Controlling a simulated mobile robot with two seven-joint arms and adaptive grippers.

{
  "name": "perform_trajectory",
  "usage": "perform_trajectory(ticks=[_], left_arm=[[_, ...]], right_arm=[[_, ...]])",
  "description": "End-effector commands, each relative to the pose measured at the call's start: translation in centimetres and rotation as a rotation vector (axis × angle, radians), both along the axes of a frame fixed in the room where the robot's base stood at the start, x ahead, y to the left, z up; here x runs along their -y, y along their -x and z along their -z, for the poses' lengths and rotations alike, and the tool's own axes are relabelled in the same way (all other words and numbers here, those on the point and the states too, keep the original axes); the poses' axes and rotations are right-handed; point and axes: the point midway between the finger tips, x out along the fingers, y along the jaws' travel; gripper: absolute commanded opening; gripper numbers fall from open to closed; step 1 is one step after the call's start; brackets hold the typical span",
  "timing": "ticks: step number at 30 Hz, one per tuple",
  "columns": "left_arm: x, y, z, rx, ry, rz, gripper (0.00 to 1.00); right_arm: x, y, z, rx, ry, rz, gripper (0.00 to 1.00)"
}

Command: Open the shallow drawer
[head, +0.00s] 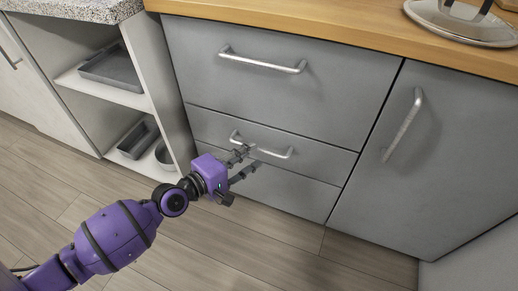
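The shallow drawer (316,150) is the middle grey front of the drawer stack, and it is closed. Its curved metal handle (276,154) runs across the front, and my gripper covers part of it. My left gripper (253,157) is at the left half of this handle, with its two dark fingers spread apart. I cannot tell whether the fingers touch the handle or stand just in front of it. My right gripper is not in view.
A deeper closed drawer (280,85) with its own handle is above, and a lower front (290,190) is below. A cabinet door (430,160) is at the right. Open shelves (105,88) with trays stand at the left. The wooden floor (240,240) in front is clear.

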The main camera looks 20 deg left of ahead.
Motion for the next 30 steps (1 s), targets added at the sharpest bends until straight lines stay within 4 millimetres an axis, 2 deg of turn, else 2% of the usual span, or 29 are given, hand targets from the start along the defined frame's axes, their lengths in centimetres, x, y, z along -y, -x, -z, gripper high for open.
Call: perform_trajectory(ticks=[3, 9, 19, 25, 26, 30], left_arm=[[0.9, -1.8, 0.4, 0.001, 0.0, 0.0, 0.29], [1.7, -3.6, 0.9, -0.001, -0.003, 0.001, 0.29], [1.9, -4.0, 0.9, -0.001, -0.004, 0.001, 0.29], [1.9, -4.0, 0.9, 0.0, -0.004, 0.001, 0.03], [1.9, -4.0, 0.9, -0.001, -0.003, 0.001, 0.0], [1.8, -4.0, 0.9, -0.001, -0.003, 0.001, 0.0]], right_arm=[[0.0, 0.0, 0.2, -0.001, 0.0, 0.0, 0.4], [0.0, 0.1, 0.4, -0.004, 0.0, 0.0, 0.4], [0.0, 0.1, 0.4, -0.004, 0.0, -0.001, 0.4], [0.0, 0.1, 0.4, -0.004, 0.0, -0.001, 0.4], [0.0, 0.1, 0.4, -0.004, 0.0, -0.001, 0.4], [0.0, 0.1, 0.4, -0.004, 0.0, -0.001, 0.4]])
